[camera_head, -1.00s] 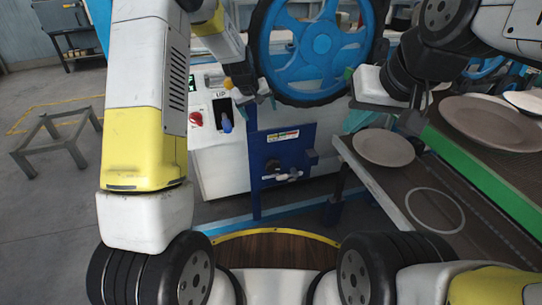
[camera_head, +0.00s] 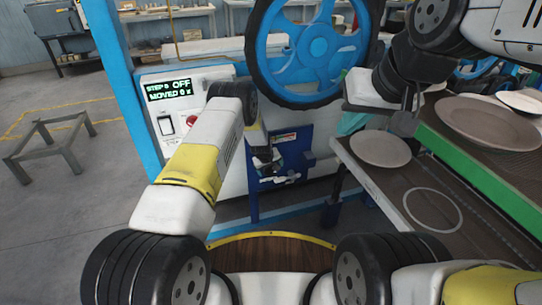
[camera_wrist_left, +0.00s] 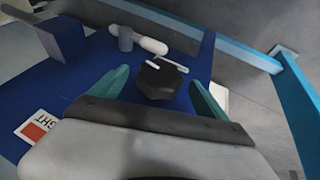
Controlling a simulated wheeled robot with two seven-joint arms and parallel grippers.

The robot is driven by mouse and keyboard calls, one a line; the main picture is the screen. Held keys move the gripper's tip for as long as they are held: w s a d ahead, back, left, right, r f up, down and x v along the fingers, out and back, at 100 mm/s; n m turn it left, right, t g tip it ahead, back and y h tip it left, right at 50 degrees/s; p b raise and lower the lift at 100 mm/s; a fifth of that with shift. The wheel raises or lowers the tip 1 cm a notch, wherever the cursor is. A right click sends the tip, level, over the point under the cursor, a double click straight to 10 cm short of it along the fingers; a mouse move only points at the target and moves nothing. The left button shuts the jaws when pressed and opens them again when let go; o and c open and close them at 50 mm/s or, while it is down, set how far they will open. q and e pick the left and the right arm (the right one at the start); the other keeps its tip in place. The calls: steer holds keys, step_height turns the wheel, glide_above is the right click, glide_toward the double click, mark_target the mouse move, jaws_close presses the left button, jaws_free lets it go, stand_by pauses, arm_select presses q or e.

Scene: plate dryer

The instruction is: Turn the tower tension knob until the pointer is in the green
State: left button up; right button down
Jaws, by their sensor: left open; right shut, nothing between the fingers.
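In the left wrist view, the black tension knob (camera_wrist_left: 160,78) with a white pointer line sits on a blue panel (camera_wrist_left: 80,85). My left gripper (camera_wrist_left: 160,90) is open, with one teal finger on each side of the knob in this picture; I cannot tell whether they touch it. In the head view, my left gripper (camera_head: 268,165) is at the blue panel (camera_head: 292,145) below the blue wheel, and the knob is mostly hidden there. No green zone can be made out. My right gripper (camera_head: 352,123) is shut and empty, beside the wheel's lower right.
A large blue wheel (camera_head: 312,45) stands above the panel. A white lever (camera_wrist_left: 140,40) is near the knob. Plates (camera_head: 380,148) lie on the belt at right.

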mark_target(271, 170)
arm_select(q)
steer(key=shift+x, duration=1.75)
steer(key=c, duration=1.4)
steer(key=shift+s+d+f+y, duration=0.1)
steer(key=shift+f+y, duration=0.05)
steer(key=shift+y, duration=0.45)
steer(key=m+g+y, duration=0.1)
steer(key=y, duration=0.2)
steer(key=shift+g, duration=0.3)
